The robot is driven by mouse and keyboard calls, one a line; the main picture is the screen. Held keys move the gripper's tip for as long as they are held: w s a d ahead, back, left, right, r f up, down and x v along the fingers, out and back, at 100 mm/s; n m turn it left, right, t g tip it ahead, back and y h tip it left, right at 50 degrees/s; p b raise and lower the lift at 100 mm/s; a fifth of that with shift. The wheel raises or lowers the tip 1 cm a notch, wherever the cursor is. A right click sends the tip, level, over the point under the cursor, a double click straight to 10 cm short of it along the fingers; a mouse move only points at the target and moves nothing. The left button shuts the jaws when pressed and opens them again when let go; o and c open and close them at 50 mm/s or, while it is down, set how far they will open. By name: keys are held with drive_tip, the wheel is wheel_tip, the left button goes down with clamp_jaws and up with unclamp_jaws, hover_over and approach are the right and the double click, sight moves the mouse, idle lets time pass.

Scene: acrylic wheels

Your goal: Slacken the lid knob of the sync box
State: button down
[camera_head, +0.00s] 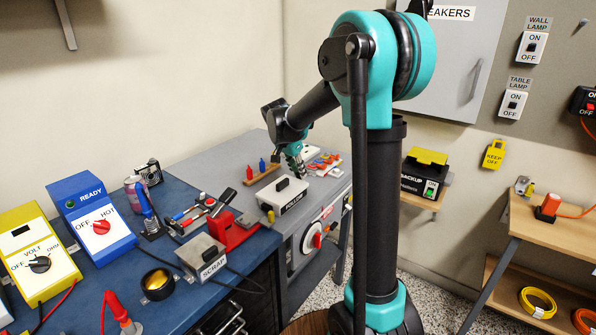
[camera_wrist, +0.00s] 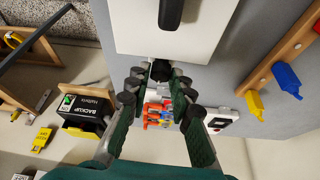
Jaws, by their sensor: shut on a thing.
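The sync box is a pale box (camera_head: 291,198) with a black lid handle, on the grey bench top; its label is hard to read. In the wrist view its white lid (camera_wrist: 205,35) and the black handle (camera_wrist: 171,12) fill the top. A small dark knob (camera_wrist: 161,68) sticks out at the box's edge. My gripper (camera_wrist: 159,79) has one finger on each side of this knob and is shut on it. In the head view my gripper (camera_head: 294,166) is at the box's far side, and the knob is hidden there.
A wooden rack (camera_head: 263,175) with red and blue tools stands beside the box. Coloured connectors (camera_head: 325,163) lie behind it. A red fixture (camera_head: 232,232) and a SCRAP box (camera_head: 203,256) stand nearer on the blue mat. A BACKUP unit (camera_head: 423,174) sits on a wall shelf.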

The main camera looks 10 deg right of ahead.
drive_tip(key=n+t+y, duration=0.1)
drive_tip(key=n, duration=0.2)
drive_tip(key=shift+n, duration=0.4)
drive_tip(key=c, duration=1.3)
unclamp_jaws()
drive_tip(key=shift+s+r, duration=0.1)
drive_tip(key=v, duration=1.1)
drive_tip(key=shift+s+r, duration=0.1)
drive_tip(key=shift+r, duration=0.25)
drive_tip(key=shift+c, duration=0.2)
